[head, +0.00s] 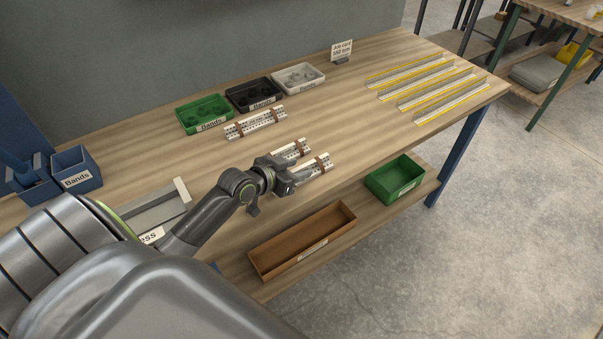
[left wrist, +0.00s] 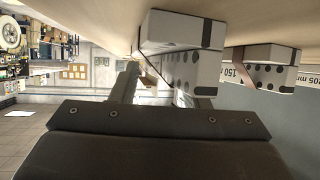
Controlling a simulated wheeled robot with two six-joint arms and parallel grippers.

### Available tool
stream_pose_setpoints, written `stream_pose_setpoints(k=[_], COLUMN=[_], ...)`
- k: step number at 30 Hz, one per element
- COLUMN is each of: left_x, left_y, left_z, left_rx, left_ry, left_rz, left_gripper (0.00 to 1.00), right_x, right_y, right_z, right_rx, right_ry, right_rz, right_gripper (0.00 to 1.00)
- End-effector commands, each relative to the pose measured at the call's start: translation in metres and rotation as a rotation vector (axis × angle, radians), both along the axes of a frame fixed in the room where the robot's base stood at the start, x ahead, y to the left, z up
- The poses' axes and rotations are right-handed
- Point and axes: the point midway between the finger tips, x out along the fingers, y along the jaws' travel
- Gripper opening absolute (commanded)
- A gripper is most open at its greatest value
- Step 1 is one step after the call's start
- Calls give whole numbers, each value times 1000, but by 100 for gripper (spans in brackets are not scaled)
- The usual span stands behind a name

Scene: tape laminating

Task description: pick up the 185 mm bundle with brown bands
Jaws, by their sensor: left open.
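A pale, perforated bundle with brown bands (head: 255,122) lies on the bench in front of the green and black trays. A second banded bundle (head: 292,150) lies nearer, partly hidden behind my left gripper (head: 281,176). A third (head: 314,167) with brown bands lies just right of the gripper. I cannot read which is 185 mm. In the left wrist view, white bundle ends (left wrist: 181,69) show close beyond the open left gripper (left wrist: 165,85), with another bundle (left wrist: 268,75) farther right. I cannot tell whether the fingers touch or straddle a bundle. My right gripper is out of view.
Green (head: 204,114), black (head: 253,95) and white (head: 298,77) trays line the bench's back. Yellow-edged strips (head: 425,85) lie at right. A job card (head: 342,50) stands behind. A brown box (head: 302,240) and green bin (head: 395,178) sit on the lower shelf.

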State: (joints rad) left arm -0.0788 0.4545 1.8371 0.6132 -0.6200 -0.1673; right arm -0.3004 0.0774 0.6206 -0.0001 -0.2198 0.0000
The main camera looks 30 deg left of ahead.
Motion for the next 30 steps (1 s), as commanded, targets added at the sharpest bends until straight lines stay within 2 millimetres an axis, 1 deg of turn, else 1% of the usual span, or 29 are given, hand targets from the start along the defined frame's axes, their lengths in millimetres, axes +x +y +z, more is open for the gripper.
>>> stream_pose_setpoints(k=[2,11,20,23,26,30], left_x=[0,0,0,0,0,0], left_y=[0,0,0,0,1,0], left_z=[0,0,1,4,17,45], left_rx=[0,0,1,1,5,6], left_ry=[0,0,-1,-2,-5,-7], left_rz=[0,0,0,-1,-3,-3], left_gripper=[40,1,0,0,0,0], right_x=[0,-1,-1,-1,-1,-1], right_y=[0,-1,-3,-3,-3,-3], right_z=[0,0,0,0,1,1], right_rx=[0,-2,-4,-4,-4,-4], right_ry=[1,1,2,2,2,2], right_rz=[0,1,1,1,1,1], right_gripper=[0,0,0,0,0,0])
